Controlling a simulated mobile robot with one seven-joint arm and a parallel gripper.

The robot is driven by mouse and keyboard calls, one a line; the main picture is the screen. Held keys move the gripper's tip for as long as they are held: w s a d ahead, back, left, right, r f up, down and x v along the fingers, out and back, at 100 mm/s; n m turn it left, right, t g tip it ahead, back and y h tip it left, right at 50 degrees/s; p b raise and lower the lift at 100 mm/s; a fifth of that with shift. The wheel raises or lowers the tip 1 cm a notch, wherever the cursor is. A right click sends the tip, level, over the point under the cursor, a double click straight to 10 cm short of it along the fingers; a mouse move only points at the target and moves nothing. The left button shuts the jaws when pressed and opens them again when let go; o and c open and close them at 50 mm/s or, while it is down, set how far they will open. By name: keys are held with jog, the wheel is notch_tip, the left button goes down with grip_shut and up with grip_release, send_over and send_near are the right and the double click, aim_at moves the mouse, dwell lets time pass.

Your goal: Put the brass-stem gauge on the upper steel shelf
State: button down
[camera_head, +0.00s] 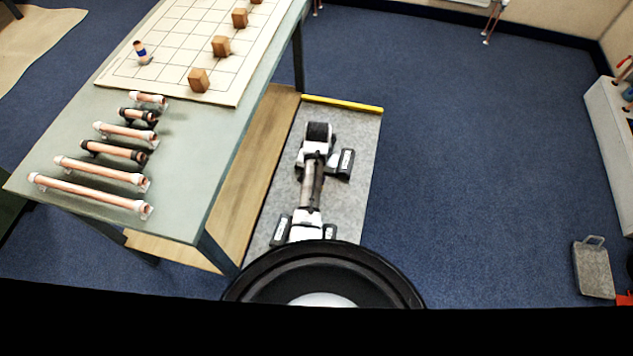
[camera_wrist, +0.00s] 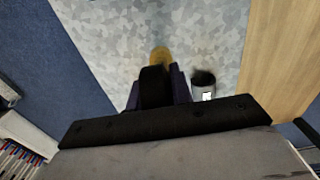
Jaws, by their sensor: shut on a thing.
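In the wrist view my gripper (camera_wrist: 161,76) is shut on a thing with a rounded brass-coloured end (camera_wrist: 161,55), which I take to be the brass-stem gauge. The fingers and a dark part hide most of it. It is over a grey mottled surface (camera_wrist: 195,25); I cannot tell whether it touches. A dark cylinder with a white label (camera_wrist: 204,88) is just right of the fingers. In the head view my arm is over a grey panel (camera_head: 362,135) beside the table, and my gripper and the gauge cannot be made out there. I cannot identify the upper steel shelf for certain.
A grey-green table (camera_head: 190,150) at left bears several copper pipes (camera_head: 100,171) and a gridded board (camera_head: 180,60) with wooden blocks (camera_head: 220,46). A wooden board (camera_head: 250,170) lies low beside the grey panel. A yellow strip (camera_head: 342,104) edges the panel.

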jog(key=shift+s+f, duration=0.1)
jog(key=shift+f, duration=0.2)
notch_tip(320, 180, down, 4)
jog(key=b, duration=0.3)
jog(key=shift+b, duration=0.4)
jog(key=shift+r, duration=0.2)
jog(key=shift+f, duration=0.1)
jog(key=c, duration=1.3)
grip_release()
jog(key=shift+o, duration=0.2)
notch_tip(320, 180, up, 12)
jog(key=shift+r, duration=0.15)
